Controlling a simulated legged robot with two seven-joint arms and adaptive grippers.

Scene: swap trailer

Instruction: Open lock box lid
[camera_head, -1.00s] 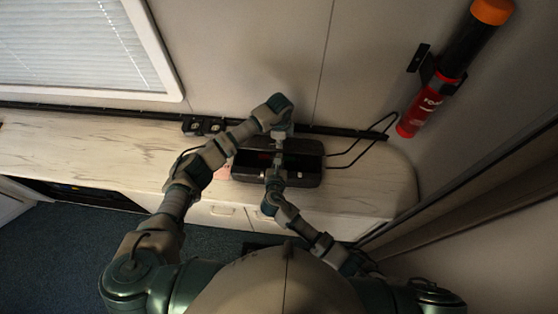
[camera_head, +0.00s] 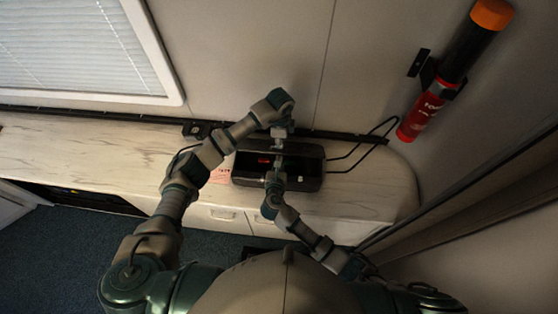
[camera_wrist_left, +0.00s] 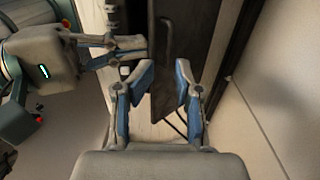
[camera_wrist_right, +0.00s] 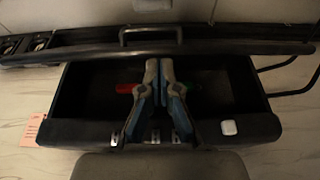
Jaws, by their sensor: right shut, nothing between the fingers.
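The black lock box (camera_head: 305,183) sits on the counter, its lid (camera_head: 305,149) raised at the back. In the right wrist view I see the open box's front wall (camera_wrist_right: 75,131), the dark interior, and the lid nearly edge-on with its handle (camera_wrist_right: 150,34). A red item (camera_wrist_right: 125,88) and a green one lie inside, partly hidden by my fingers. My right gripper (camera_wrist_right: 158,64) is shut and empty over the box opening. My left gripper (camera_wrist_left: 166,70) is open by the lid (camera_wrist_left: 163,98), whose edge shows between its fingers; contact is unclear.
A pale marbled counter (camera_head: 100,152) runs along the wall, clear to the left. A pink note (camera_head: 217,174) lies left of the box. Black cables (camera_head: 365,145) loop at its right. A red extinguisher (camera_head: 425,112) hangs on the wall at right.

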